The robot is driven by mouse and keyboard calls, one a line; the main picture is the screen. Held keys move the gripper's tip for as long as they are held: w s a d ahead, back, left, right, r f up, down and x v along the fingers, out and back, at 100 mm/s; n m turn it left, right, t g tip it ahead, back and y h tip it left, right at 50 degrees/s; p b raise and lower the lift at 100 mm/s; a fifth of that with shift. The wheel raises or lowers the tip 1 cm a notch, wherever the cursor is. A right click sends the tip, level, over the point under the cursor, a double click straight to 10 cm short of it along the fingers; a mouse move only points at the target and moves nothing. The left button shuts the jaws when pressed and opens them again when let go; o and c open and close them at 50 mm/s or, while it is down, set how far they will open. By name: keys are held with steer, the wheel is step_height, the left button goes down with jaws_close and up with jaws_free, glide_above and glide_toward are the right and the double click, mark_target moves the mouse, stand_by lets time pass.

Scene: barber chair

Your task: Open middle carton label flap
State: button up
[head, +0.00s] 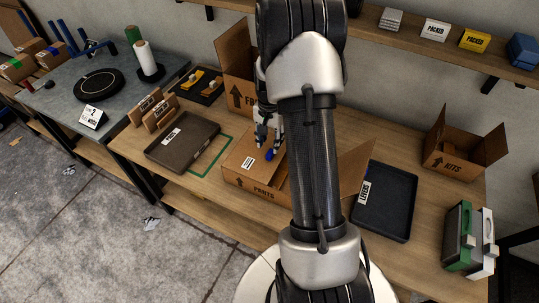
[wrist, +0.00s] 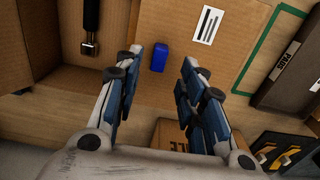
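The middle carton (head: 258,188) is a brown box on the bench. Its label flap (head: 240,152) lies flat over the left half and bears a white barcode label (head: 247,163), also seen in the wrist view (wrist: 207,24). A blue tab (head: 270,155) stands at the flap's inner edge; it also shows in the wrist view (wrist: 158,57). My gripper (head: 267,142) is over the flap, pointing down. In the wrist view its fingers (wrist: 162,64) are spread, with the tab between their tips and gaps on both sides. The opposite flap (head: 356,168) stands open; my arm hides part of the carton.
A dark-handled tool (wrist: 90,28) lies in the carton's open half. A brown tray (head: 183,143) is to the left and a black tray (head: 386,202) to the right. An open carton (head: 236,75) stands behind, a KITS carton (head: 456,158) at right.

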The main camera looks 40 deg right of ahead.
mark_target(270, 153)
step_height(270, 153, down, 6)
steer(key=shift+f+b, duration=0.2)
steer(key=shift+b, duration=0.6)
jaws_close()
